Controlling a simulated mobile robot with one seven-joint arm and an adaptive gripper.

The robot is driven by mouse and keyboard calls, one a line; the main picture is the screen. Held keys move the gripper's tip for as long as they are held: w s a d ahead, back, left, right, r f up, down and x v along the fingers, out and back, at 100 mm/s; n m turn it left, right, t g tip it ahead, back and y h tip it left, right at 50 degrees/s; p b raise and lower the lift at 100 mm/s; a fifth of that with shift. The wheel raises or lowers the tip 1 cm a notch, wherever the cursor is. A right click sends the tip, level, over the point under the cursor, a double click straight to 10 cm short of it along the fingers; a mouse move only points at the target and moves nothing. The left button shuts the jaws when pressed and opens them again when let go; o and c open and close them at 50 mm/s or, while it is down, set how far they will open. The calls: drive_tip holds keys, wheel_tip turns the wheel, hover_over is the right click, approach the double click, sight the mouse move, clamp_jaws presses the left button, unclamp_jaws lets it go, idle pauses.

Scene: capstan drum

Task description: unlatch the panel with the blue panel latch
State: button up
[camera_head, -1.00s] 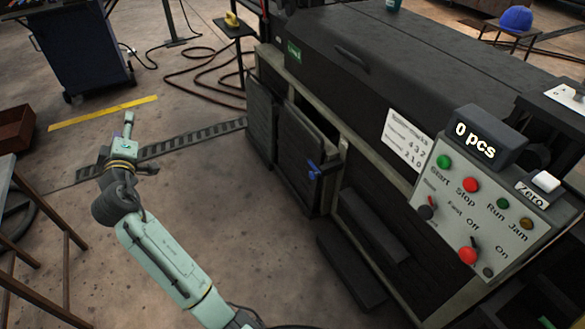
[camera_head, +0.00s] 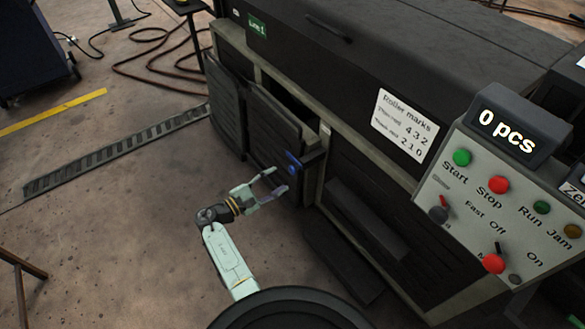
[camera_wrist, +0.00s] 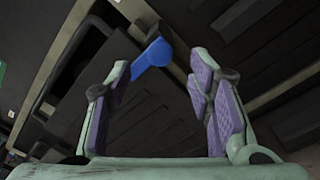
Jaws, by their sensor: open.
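The blue panel latch (camera_head: 292,162) sits at the right edge of a dark panel (camera_head: 262,122) low on the machine's front. The panel's top edge stands out from the frame, with a dark gap behind it. My gripper (camera_head: 276,180) is open in front of the latch, its fingers pointing at it. In the wrist view the latch (camera_wrist: 155,54) shows ahead, between and beyond the purple-padded fingers (camera_wrist: 160,105). The fingers look clear of it, but the exact distance is hard to tell.
A control panel (camera_head: 500,200) with buttons and a "0 pcs" display (camera_head: 506,131) stands at the right. A dark step (camera_head: 340,262) juts out low, right of my gripper. Another dark panel (camera_head: 225,103) is left of the latched one. The floor (camera_head: 110,200) at left is open.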

sight(290, 171)
drive_tip(key=x, duration=0.7)
drive_tip(key=shift+w+d, duration=0.15)
drive_tip(key=shift+c, duration=0.4)
clamp_jaws()
